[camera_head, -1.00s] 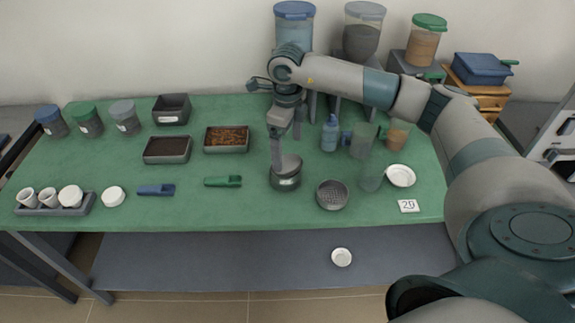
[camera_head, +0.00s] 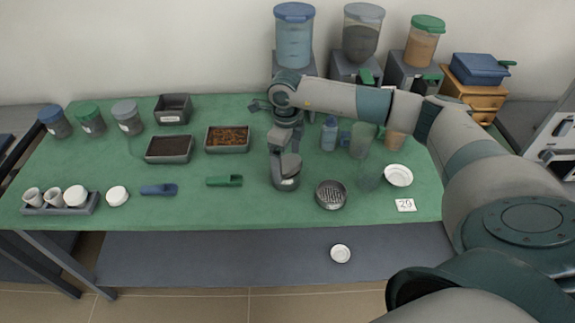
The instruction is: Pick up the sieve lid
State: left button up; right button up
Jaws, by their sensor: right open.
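A small round grey metal stack (camera_head: 286,184) stands on the green table just right of its middle. A grey disc, which looks like the sieve lid (camera_head: 291,163), shows at its top, partly hidden by my gripper. My right gripper (camera_head: 284,166) points down over it, open, with its fingers at the height of the disc. I cannot tell whether the fingers touch it. The round sieve (camera_head: 331,195) with a perforated bottom sits apart to the right. My left gripper is not in view.
A green scoop (camera_head: 224,181) and a blue scoop (camera_head: 158,190) lie to the left. A white dish (camera_head: 398,176), a number card (camera_head: 405,205) and clear beakers stand right. Trays (camera_head: 227,139) and jars (camera_head: 127,118) are behind left. The table front is clear.

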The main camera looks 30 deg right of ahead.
aim_at(287, 163)
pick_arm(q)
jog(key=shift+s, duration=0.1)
pick_arm(e)
jog(key=shift+c, duration=0.2)
jog(key=c, duration=1.2)
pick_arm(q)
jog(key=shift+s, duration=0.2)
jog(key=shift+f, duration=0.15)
pick_arm(e)
jog(key=shift+r, duration=0.2)
jog(key=shift+r+b, duration=0.55)
jog(key=shift+r, duration=0.05)
notch_tip(287, 163, up, 2)
jog(key=shift+r+b, duration=0.25)
jog(key=shift+b, duration=0.4)
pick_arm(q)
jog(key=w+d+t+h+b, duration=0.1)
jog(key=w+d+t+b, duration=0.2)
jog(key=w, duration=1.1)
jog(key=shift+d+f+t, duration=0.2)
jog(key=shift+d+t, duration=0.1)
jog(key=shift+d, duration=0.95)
pick_arm(e)
jog(key=s+r, duration=0.7)
jog(key=s, duration=0.4)
jog(key=shift+s, duration=0.35)
